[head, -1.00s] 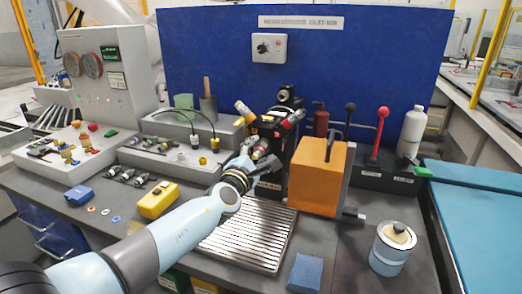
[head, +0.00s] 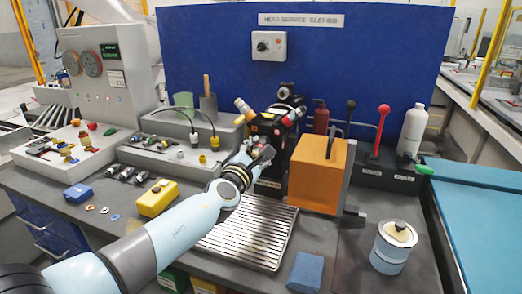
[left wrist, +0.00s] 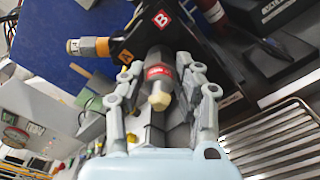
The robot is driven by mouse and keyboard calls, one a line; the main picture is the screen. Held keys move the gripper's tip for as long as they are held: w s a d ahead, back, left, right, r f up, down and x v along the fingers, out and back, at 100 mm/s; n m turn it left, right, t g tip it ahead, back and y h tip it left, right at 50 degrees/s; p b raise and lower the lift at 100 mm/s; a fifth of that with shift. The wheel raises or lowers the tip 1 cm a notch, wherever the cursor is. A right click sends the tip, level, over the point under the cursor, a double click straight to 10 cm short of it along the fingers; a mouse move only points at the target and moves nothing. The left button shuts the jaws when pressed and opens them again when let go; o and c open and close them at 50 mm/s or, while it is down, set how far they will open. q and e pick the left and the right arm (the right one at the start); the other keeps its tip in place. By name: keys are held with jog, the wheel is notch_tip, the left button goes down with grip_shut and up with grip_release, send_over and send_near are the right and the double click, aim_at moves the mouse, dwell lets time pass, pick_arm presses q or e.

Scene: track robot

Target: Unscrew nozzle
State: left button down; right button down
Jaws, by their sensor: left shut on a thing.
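A black tool head (head: 276,122) stands before the blue panel at the bench's centre; it also shows in the left wrist view with labels A and B (left wrist: 161,18). A nozzle (left wrist: 160,90) with a dark body, red band and cream tip sits at the B side, pointing toward my wrist camera. My left gripper (head: 262,151) has its fingers on both sides of this nozzle and is shut on it. A second nozzle (left wrist: 88,47), with an orange band and pale tip, sticks out at the A side. The gripped nozzle is mostly hidden in the head view. My right gripper is not in view.
An orange block-shaped unit (head: 317,178) stands close to the right of the tool head. A slatted metal tray (head: 247,237) lies below my forearm. A yellow box (head: 158,198), blue sponge (head: 305,271) and round can (head: 393,246) stand around it.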

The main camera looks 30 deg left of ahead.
pick_arm(q)
jog(key=n+b, duration=0.1)
jog(key=n, duration=0.4)
jog(key=shift+f, duration=0.1)
jog(key=n+b, duration=0.1)
jog(key=n, duration=0.2)
jog(key=shift+n, duration=0.7)
jog(key=n+b, duration=0.1)
jog(key=n, duration=0.2)
jog(key=shift+n+b, duration=0.3)
jog(key=shift+b, duration=0.1)
jog(key=n+b, duration=0.2)
jog(key=n, duration=0.4)
jog(key=shift+n, duration=1.2)
